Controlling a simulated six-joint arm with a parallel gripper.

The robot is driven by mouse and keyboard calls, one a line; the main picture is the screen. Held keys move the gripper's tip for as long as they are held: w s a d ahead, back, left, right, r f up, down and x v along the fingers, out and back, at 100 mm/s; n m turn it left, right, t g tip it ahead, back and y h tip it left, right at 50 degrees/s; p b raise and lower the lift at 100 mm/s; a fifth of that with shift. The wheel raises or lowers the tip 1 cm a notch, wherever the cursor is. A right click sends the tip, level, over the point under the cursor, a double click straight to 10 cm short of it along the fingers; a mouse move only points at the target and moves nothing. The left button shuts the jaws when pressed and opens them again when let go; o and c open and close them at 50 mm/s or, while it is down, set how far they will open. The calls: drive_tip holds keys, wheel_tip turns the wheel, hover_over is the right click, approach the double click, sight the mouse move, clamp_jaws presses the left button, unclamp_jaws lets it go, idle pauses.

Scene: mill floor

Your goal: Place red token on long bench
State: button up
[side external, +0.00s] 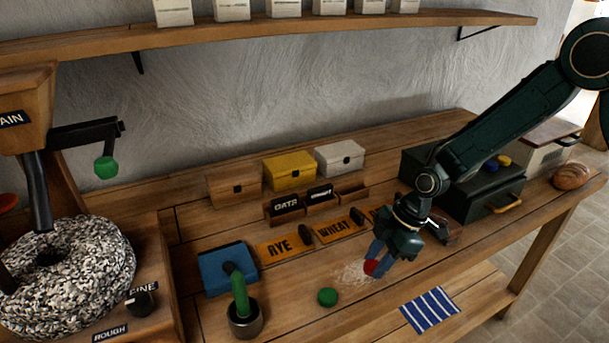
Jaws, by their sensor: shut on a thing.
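My gripper (375,263) is at the front middle of the long bench, low over its wooden top. It points down and is shut on the red token (370,266), a small round red piece that shows between the blue fingertips. Part of the token is hidden by the fingers. It is just above or touching a pale floury patch; I cannot tell which. The long bench (480,262) is a wide wooden table against the grey wall.
A green token (327,297) lies left of my gripper. A metal cup with a green handle (245,318), a blue box (226,268), RYE and WHEAT plates (285,246), and a striped cloth (430,309) are nearby. A dark green drawer box (495,193) stands behind right.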

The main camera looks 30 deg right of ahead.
drive_tip(key=shift+f, duration=0.1)
drive_tip(key=o, duration=0.9)
drive_tip(key=shift+o, duration=0.2)
drive_tip(key=v, duration=1.2)
